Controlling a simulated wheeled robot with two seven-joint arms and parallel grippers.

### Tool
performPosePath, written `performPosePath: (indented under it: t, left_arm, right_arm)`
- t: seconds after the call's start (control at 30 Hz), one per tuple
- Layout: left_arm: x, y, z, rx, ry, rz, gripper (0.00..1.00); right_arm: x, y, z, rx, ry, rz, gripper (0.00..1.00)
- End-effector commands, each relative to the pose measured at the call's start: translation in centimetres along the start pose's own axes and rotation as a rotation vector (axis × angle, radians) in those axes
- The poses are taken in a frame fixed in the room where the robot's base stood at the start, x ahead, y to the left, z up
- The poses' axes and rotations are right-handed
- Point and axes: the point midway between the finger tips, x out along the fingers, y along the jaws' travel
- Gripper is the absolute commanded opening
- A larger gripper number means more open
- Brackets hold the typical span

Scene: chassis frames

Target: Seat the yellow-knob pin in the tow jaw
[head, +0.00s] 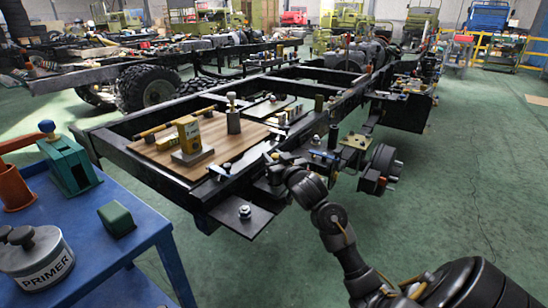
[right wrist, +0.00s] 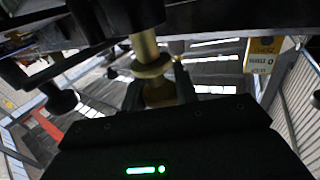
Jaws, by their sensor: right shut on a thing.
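My right gripper (head: 274,166) is at the front end of the dark chassis frame, beside the dark metal parts there. In the right wrist view its fingers (right wrist: 160,95) are shut around a yellowish knob end of a brass-coloured pin (right wrist: 146,48) with a round collar. The pin's other end runs up to a dark round part at the top of that view, probably the tow jaw. I cannot tell whether it is inside it or only in front of it. The pin is not clear in the head view. My left gripper is not in view.
A wooden board (head: 165,155) on the frame carries a yellow device (head: 188,135) and a grey cylinder (head: 233,120). A blue table (head: 95,255) with a primer can (head: 38,262) stands at left. The green floor (head: 450,190) at right is mostly clear.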

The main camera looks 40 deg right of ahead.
Motion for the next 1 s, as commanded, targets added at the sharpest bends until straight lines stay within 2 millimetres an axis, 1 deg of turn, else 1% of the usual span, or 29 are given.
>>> performPosePath:
  t: [0.73, 1.0]
  left_arm:
    - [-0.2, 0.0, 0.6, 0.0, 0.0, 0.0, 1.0]
    - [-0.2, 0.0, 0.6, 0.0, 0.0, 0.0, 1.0]
  right_arm:
    - [0.0, 0.0, 1.7, 0.001, 0.001, 0.0, 0.07]
    - [0.0, 0.0, 1.8, 0.0, 0.001, 0.0, 0.07]
